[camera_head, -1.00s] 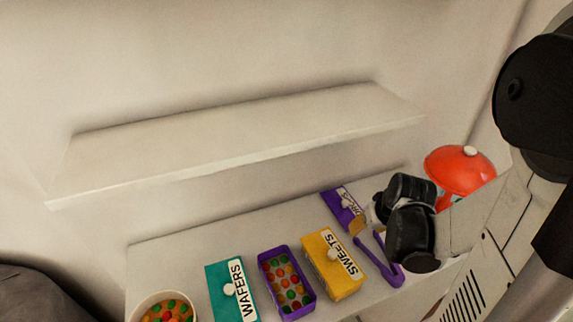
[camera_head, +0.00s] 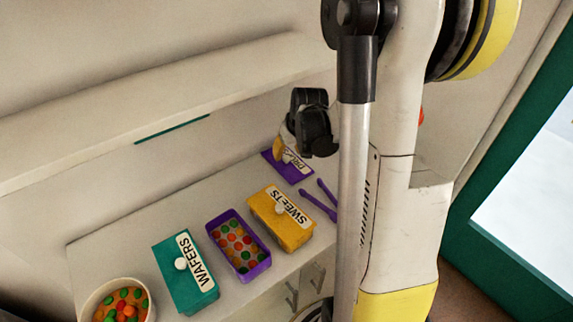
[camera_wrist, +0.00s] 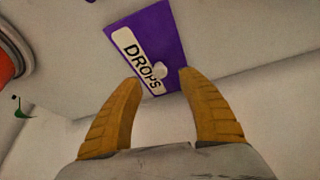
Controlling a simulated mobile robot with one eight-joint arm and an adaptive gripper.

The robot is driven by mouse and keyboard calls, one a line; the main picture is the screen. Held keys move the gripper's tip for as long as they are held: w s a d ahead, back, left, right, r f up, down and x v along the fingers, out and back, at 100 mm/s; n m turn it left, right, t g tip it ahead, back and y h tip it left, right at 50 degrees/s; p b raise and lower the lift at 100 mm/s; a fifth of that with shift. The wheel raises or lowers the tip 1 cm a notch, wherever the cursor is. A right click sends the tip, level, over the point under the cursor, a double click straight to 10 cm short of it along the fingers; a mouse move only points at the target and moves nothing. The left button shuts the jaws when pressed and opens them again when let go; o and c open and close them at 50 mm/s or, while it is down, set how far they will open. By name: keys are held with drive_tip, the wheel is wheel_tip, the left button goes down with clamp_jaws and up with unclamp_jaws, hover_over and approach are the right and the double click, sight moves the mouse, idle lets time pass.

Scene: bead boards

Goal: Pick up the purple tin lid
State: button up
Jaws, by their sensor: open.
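The purple tin lid (camera_head: 290,172) lies flat toward the back right of the counter, with a white DROPS label. In the wrist view the lid (camera_wrist: 162,33) is ahead of my gripper, with a pale knob near its middle. My gripper (camera_wrist: 158,75) is open, its two tan fingers pointing at the lid's near edge, one to each side of it. Nothing is between them. In the head view my gripper (camera_head: 279,147) hangs just over the back of the lid and hides part of it.
An open purple tin of colored beads (camera_head: 237,248) stands between a yellow SWEETS tin (camera_head: 272,224) and a teal WAFERS tin (camera_head: 176,284). Purple tongs (camera_head: 318,205) lie right of the yellow tin. A bead bowl (camera_head: 96,303) is at front left. A shelf (camera_head: 150,100) runs above the counter.

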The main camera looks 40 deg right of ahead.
sight(287, 157)
drive_tip(key=b+x, duration=0.1)
drive_tip(key=x, duration=0.3)
drive_tip(key=shift+f, duration=0.15)
clamp_jaws()
